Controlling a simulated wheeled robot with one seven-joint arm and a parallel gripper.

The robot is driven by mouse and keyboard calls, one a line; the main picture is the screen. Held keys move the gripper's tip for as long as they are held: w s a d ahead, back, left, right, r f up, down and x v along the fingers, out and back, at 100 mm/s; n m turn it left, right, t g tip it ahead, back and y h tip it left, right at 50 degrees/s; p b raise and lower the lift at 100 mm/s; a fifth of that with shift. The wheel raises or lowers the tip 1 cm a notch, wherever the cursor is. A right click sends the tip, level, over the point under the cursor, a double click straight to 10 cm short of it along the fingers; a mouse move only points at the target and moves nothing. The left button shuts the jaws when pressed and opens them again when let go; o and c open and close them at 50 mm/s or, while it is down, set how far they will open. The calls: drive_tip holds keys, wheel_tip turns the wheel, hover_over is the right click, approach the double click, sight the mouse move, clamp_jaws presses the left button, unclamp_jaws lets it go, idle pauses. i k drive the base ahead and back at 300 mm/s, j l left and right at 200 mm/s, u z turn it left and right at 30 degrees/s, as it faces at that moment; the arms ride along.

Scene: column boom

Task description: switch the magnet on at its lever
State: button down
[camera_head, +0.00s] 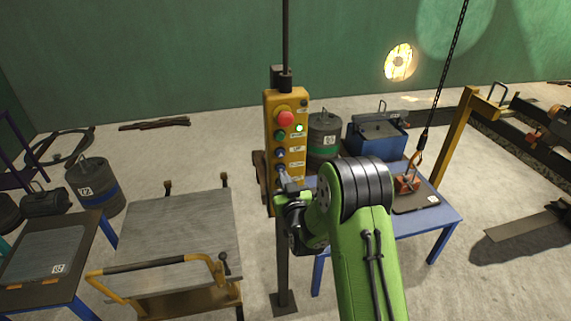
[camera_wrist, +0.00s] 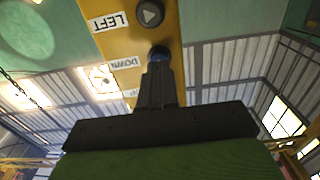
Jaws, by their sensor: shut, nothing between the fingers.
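The orange-red magnet (camera_head: 406,184) hangs on a hook and chain, low over a dark plate (camera_head: 428,200) on the blue table at the right. Its lever is too small to make out. My gripper (camera_head: 282,173) is at the yellow control pendant (camera_head: 270,107), well left of the magnet. In the wrist view my gripper (camera_wrist: 158,68) is shut and empty. Its fingertips are at a blue button (camera_wrist: 158,51) beside the label DOWN (camera_wrist: 126,63). I cannot tell whether they press it. The magnet is not in the wrist view.
The pendant has a red knob (camera_head: 285,118) and a lit green lamp (camera_head: 299,128). A blue bin (camera_head: 377,142) and a grey drum (camera_head: 323,135) stand behind the blue table (camera_head: 448,214). A cart (camera_head: 175,235) stands at the left.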

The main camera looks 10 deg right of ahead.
sight(405, 180)
drive_tip(key=z, duration=1.35)
